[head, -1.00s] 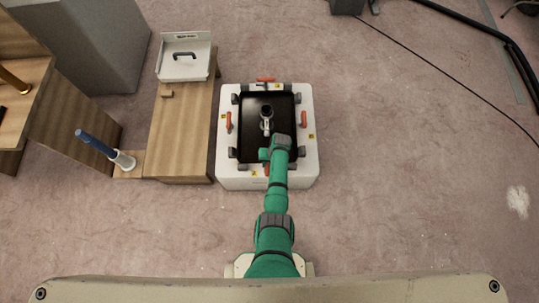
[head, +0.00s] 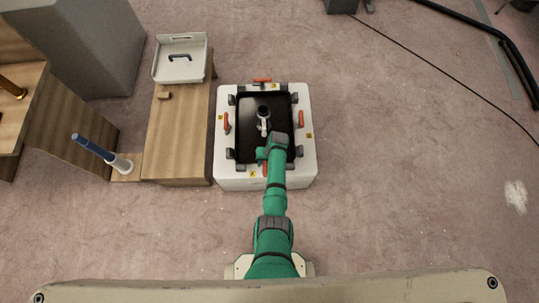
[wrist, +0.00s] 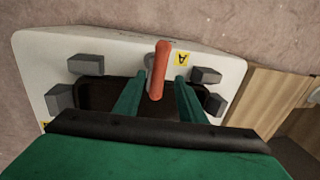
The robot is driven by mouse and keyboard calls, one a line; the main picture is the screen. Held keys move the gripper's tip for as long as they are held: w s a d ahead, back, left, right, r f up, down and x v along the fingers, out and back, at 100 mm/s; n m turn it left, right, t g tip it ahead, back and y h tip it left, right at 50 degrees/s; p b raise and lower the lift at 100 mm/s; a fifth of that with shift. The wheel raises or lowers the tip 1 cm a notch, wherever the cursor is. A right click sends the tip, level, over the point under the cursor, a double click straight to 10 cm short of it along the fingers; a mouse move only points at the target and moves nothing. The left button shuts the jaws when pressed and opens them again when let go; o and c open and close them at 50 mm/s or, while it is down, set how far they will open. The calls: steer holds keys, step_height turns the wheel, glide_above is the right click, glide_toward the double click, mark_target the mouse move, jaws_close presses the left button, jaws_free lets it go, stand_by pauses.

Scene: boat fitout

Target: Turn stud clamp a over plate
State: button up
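Clamp a is an orange-red handle (wrist: 158,70) beside a yellow label "A" (wrist: 182,58) on the white box's rim. In the head view this near-side clamp (head: 265,170) is partly hidden by my arm. In the wrist view my gripper (wrist: 158,92) is open, with one green finger on each side of the handle and gaps showing. The handle's lower end overlaps the dark plate in the picture; I cannot tell its exact tilt. The dark plate (head: 279,106) lies inside the white box (head: 225,165), with a white-and-black fitting (head: 263,118) on it.
Other orange-handled clamps stand on the left (head: 226,122), right (head: 301,120) and far (head: 262,80) rims. Grey blocks sit around the plate. A wooden bench (head: 177,145) with a white tray (head: 180,70) stands close on the left.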

step_height(320, 180, up, 9)
steer(key=d, duration=0.2)
steer(key=shift+w+d+r, duration=0.15)
steer(key=shift+w+r, duration=0.05)
stand_by(0.4)
steer(key=shift+f, duration=0.1)
steer(key=s+a+f+t+h, duration=0.1)
steer(key=s+f+t, duration=0.25)
steer(key=s, duration=0.55)
steer(key=s+r+t+h, duration=0.1)
steer(key=s+r+t, duration=0.3)
steer(key=s+r, duration=0.4)
steer(key=s+r+t, duration=0.4)
steer(key=s+r, duration=0.3)
steer(key=r, duration=0.9)
steer(key=s+a+r+t, duration=0.1)
steer(key=s+r+t, duration=0.3)
steer(key=r, duration=1.2)
steer(key=v, duration=0.3)
steer(key=shift+f, duration=0.35)
steer(key=shift+a, duration=0.1)
